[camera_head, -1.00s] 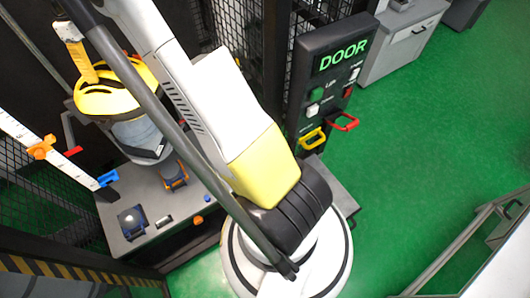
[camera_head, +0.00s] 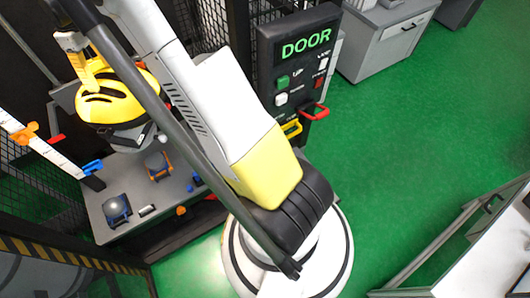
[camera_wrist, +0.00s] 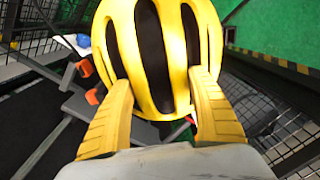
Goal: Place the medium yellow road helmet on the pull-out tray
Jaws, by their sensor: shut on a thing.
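The yellow helmet (camera_head: 105,105) with black vent slots is at upper left in the head view, above a grey platform. It fills the upper middle of the wrist view (camera_wrist: 123,40). My gripper (camera_wrist: 160,112) has its two yellow fingers shut on the helmet's shell, one on each side; it also shows in the head view (camera_head: 85,68). A dark grey part shows just under the helmet; I cannot tell whether it is the helmet's inside or something beneath it. I cannot pick out the pull-out tray with certainty; the grey platform (camera_head: 185,202) may be it.
Small blue and orange fixtures (camera_head: 158,165) and a dark blue one (camera_head: 117,209) stand on the platform. A white scale post (camera_head: 45,148) rises at left. The DOOR panel (camera_head: 298,75) has red and yellow handles. Mesh fencing is behind; green floor is open at right.

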